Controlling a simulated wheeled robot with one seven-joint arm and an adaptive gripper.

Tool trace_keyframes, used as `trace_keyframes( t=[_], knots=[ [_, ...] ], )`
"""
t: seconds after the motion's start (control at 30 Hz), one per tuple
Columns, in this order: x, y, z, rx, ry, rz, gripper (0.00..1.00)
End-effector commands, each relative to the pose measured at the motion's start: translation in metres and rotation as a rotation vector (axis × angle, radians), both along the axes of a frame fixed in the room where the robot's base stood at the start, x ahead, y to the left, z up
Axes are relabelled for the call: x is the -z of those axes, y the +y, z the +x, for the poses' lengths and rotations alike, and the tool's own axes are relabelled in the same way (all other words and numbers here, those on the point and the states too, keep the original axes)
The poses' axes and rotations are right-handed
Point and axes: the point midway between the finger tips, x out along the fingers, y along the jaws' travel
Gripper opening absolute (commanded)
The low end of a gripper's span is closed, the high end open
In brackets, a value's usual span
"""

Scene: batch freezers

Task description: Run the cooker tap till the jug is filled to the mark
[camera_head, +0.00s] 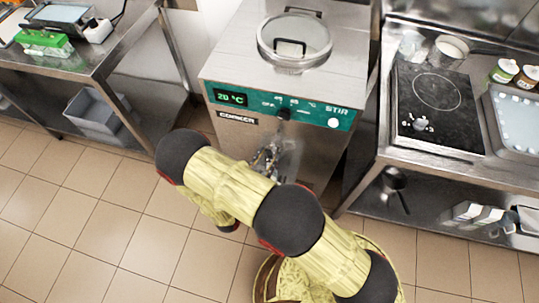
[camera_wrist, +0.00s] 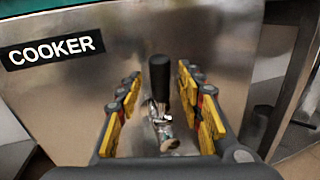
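The cooker (camera_head: 225,150) is a steel cabinet with a green panel reading 20 °C and a round lid on top. Its metal tap (camera_head: 268,157) is on the front below the panel, partly covered by my arm. In the wrist view the tap's black handle (camera_wrist: 159,82) stands upright above the metal spout (camera_wrist: 163,128). My gripper (camera_wrist: 160,74) is open, its yellow-padded fingers to the left and right of the handle with gaps on both sides. No jug shows under the tap; a clear vessel (camera_head: 411,46) on the right counter may be one, but I cannot tell.
The right counter (camera_head: 377,135) stands close beside the cooker, with a black hob (camera_head: 438,100), a white pot (camera_head: 450,50), two small tubs and a steel tray. A left table (camera_head: 105,65) holds a scale and a green box. Tiled floor is open at front left.

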Motion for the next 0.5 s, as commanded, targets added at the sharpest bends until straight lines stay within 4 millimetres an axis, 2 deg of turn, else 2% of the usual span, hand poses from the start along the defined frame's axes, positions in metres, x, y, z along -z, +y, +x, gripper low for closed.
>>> trace_keyframes(
  t=[0.2, 0.5],
  knots=[
    [0.0000, -0.0083, 0.0115, 0.000, 0.000, 0.000, 0.37],
    [-0.0004, -0.0084, 0.0124, -0.001, 0.000, 0.000, 0.36]
  ],
)
